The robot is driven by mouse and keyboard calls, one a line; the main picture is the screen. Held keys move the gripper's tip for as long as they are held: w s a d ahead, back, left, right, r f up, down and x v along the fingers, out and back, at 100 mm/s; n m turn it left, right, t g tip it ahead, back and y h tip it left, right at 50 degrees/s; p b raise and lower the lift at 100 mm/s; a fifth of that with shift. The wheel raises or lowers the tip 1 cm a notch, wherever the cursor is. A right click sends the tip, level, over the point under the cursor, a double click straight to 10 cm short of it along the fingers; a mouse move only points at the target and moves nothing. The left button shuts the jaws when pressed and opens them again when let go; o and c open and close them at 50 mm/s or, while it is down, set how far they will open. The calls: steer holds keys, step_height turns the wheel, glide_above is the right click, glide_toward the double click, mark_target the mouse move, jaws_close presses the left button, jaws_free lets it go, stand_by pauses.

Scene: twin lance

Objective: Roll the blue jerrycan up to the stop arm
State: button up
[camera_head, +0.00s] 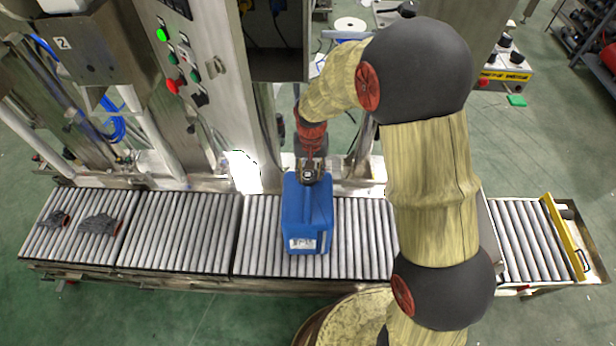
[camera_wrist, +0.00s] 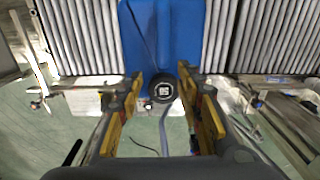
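The blue jerrycan (camera_head: 307,215) stands on the middle section of the roller conveyor, with a white label on its near side. In the wrist view the jerrycan (camera_wrist: 182,35) shows at the top, with its round black cap (camera_wrist: 162,87) below. My gripper (camera_head: 311,172) is at the jerrycan's far end. In the wrist view my gripper (camera_wrist: 160,84) has its fingers apart on either side of the cap; the right finger is close to it, and contact cannot be told. A yellow bar (camera_head: 566,237) crosses the conveyor's right end; I cannot tell whether it is the stop arm.
The roller conveyor (camera_head: 180,232) runs left to right, with two dark gloves (camera_head: 98,224) on its left section. A steel machine with a control panel (camera_head: 180,55) stands behind it.

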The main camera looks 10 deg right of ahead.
mark_target(308, 189)
steer(key=f, duration=0.3)
steer(key=shift+w+a+f, duration=0.15)
steer(key=shift+w+a, duration=0.1)
steer(key=shift+a, duration=0.1)
step_height(308, 189, down, 8)
steer(key=b, duration=0.3)
steer(key=shift+r, duration=0.25)
steer(key=c, duration=0.4)
jaws_close()
